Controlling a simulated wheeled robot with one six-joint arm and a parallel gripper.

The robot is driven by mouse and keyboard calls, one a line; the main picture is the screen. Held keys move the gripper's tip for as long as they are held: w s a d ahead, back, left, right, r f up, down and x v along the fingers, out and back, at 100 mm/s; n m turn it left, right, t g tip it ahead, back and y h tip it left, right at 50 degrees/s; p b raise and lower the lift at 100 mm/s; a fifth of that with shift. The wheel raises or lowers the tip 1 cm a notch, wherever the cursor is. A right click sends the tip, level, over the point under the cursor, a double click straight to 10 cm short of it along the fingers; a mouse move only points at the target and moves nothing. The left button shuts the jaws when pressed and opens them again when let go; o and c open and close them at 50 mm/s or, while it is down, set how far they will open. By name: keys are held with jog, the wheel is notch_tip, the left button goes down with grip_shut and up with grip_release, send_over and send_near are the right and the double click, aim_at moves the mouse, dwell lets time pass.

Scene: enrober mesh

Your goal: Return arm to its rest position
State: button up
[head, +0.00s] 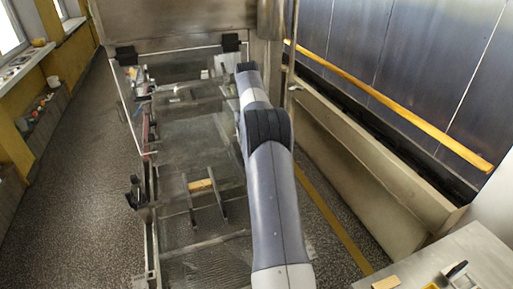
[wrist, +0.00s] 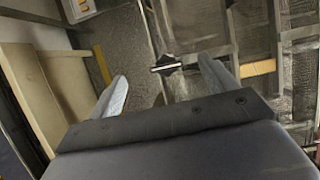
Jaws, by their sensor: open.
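My arm reaches forward over the machine in the head view, and its far end is near the back, beside the mesh frame (head: 190,130). My gripper is not clearly seen there, hidden by or merging with the arm. In the wrist view my gripper (wrist: 163,84) has its two fingers spread wide apart. Nothing is between them. Beyond the fingertips are a black knob with a light bar (wrist: 178,66) and the speckled floor (wrist: 125,40), apart from the fingers.
A wooden block (head: 201,185) lies within the machine frame. A clear guard panel (head: 128,100) stands at its left edge, with a black knob (head: 134,192) nearer. A metal trough wall (head: 370,165) and yellow rail (head: 400,108) run along the right. A light table (head: 480,255) is front right.

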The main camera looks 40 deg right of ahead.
jog(key=shift+r, duration=0.2)
notch_tip(320, 180, down, 10)
dwell(0.7)
dwell(0.4)
